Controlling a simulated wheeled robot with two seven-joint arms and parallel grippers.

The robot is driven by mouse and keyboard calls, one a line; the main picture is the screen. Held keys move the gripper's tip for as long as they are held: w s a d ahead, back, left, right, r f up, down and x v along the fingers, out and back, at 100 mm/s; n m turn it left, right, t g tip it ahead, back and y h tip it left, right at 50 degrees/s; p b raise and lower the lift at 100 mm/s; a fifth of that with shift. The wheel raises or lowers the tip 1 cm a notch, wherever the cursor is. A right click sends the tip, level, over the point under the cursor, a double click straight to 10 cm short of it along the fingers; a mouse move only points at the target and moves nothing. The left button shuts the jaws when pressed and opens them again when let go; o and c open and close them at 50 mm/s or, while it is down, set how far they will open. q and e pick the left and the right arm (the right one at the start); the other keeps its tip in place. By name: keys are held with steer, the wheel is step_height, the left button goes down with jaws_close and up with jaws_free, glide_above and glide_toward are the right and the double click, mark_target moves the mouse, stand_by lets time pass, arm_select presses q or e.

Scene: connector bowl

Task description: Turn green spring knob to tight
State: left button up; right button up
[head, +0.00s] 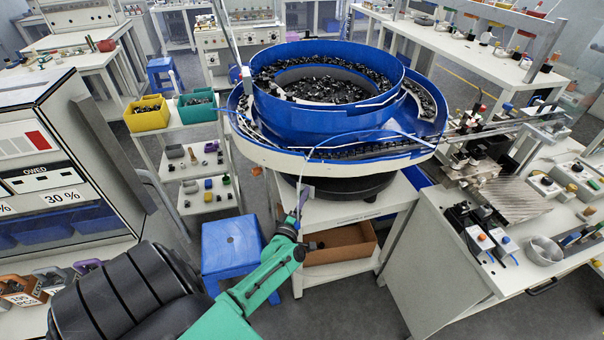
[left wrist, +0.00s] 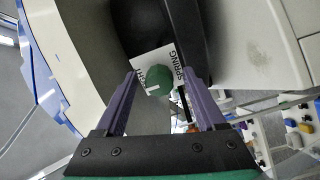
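The green spring knob (left wrist: 158,82) shows in the left wrist view, round, with a pale pointer mark, on a white label plate (left wrist: 172,56) reading "SPRING". More lettering at the plate's left edge is partly covered and I cannot read it. My left gripper (left wrist: 160,75) is open, its two purple fingers on either side of the knob in that view. I cannot tell whether they touch it. In the head view the left gripper (head: 301,200) is just below the rim of the blue bowl feeder (head: 320,122); the knob cannot be made out there. My right gripper is not in view.
The feeder stands on a white table (head: 345,211) with a cardboard box (head: 340,243) on its lower shelf. A blue stool (head: 230,245) stands to the left. A bench (head: 450,250) with assembly fixtures is at right. Yellow (head: 147,114) and green (head: 197,107) bins sit on a rack.

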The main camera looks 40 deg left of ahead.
arm_select(q)
steer(key=v, duration=1.4)
steer(key=shift+s+b, duration=0.25)
steer(key=shift+b, duration=0.15)
steer(key=shift+d, duration=0.1)
